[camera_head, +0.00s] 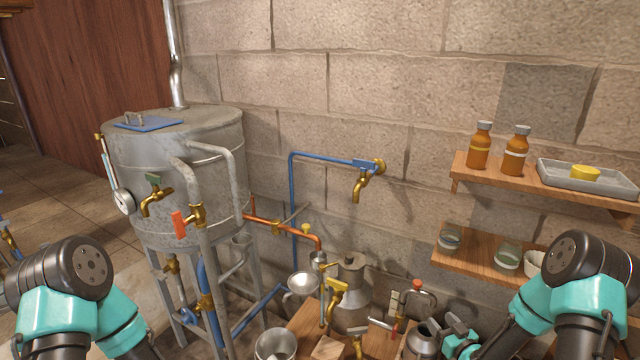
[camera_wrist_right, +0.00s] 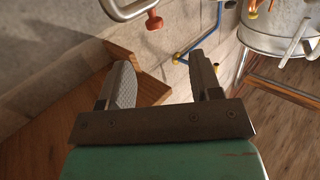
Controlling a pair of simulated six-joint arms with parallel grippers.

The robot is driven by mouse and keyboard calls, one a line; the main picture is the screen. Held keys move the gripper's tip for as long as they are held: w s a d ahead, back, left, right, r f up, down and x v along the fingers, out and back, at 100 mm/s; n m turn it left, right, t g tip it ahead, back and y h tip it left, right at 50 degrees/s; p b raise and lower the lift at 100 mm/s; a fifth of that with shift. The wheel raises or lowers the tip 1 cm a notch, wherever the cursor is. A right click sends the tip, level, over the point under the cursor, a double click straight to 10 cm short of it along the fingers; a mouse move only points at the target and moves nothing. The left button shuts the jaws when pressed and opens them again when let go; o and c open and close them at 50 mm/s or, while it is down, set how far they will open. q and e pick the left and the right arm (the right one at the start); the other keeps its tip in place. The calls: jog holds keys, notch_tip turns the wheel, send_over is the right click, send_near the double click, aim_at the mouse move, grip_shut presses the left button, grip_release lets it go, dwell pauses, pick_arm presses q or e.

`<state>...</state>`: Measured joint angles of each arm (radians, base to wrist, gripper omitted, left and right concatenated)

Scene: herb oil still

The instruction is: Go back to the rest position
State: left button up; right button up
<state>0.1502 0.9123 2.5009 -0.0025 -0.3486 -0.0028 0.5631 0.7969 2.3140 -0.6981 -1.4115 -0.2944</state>
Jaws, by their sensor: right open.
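My right gripper (camera_head: 461,338) is low at the bottom right in the head view, beside small metal vessels, with its arm coming in from the right. In the right wrist view its two dark fingers (camera_wrist_right: 160,78) stand apart, with nothing between them. My left arm shows at the bottom left in the head view; its gripper is out of the picture.
A large metal still (camera_head: 182,190) stands left of centre, with brass taps and pipes. A blue water pipe (camera_head: 292,215) runs on the wall. An upper shelf (camera_head: 459,172) holds amber bottles (camera_head: 479,147) and a grey tray (camera_head: 604,187). Glass jars (camera_head: 507,257) stand on the lower shelf.

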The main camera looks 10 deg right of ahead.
jog(key=s+a+f+m+g, duration=0.1)
jog(key=s+a+f+g, duration=0.3)
jog(key=a+f, duration=0.15)
jog(key=s+a+f+m+g, duration=0.1)
jog(key=s+a+f+g, duration=0.2)
jog(key=a+f+g, duration=0.3)
jog(key=s+a+f+m+g+y, duration=0.1)
jog(key=s+a+f+g, duration=0.1)
jog(key=s+a+g, duration=0.4)
jog(key=s+a, duration=0.3)
jog(key=s, duration=0.4)
